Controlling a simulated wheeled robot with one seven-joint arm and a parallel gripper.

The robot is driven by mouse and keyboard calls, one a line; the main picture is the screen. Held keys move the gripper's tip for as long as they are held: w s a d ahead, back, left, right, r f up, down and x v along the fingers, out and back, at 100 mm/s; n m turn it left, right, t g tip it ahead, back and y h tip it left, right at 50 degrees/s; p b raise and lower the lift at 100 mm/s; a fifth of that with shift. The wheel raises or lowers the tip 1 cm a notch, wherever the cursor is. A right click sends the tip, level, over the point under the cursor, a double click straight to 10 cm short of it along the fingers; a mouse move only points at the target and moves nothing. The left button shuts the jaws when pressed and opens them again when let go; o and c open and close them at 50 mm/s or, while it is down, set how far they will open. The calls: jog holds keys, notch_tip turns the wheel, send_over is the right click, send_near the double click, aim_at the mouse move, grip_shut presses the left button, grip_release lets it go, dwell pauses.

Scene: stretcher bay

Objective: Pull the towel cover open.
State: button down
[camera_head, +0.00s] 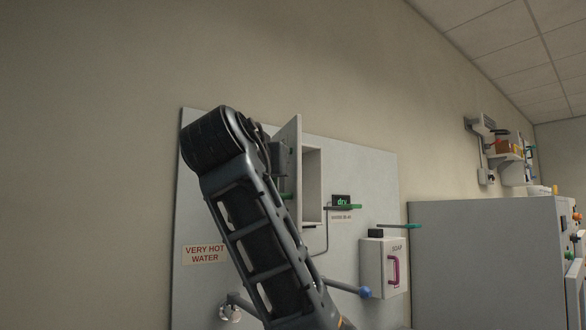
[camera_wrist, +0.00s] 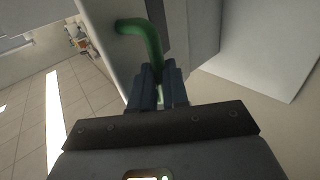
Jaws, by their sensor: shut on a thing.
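The towel cover (camera_head: 291,165) is a pale panel on the wall-mounted towel box (camera_head: 312,184). In the head view it stands swung out from the box, and part of the box's inside shows beside it. Its green handle (camera_wrist: 146,40) is a bent bar in the wrist view; only a bit of green shows in the head view. My gripper (camera_wrist: 159,76) is shut on the lower end of this handle, one dark finger on each side. In the head view my arm hides most of the gripper and the handle.
The box hangs on a grey wall board (camera_head: 345,152) with a "VERY HOT WATER" sign (camera_head: 204,254). To the right are a small "dry" display (camera_head: 341,201), a green lever and a soap dispenser (camera_head: 383,265). A blue-knobbed tap lever (camera_head: 364,292) sticks out below. A grey cabinet (camera_head: 480,260) stands further right.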

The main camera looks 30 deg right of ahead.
jog(key=shift+w+a+f+g, duration=0.1)
jog(key=shift+w+a+g, duration=0.2)
jog(key=shift+w+a, duration=0.55)
jog(key=c, duration=1.4)
grip_release()
jog(key=shift+d+f, duration=0.1)
jog(key=shift+d, duration=0.05)
jog(key=shift+o, duration=1.4)
jog(key=shift+a, duration=0.25)
jog(key=b+v, duration=0.2)
jog(key=v, duration=0.5)
jog(key=shift+s+a, duration=0.15)
jog(key=shift+s, duration=0.15)
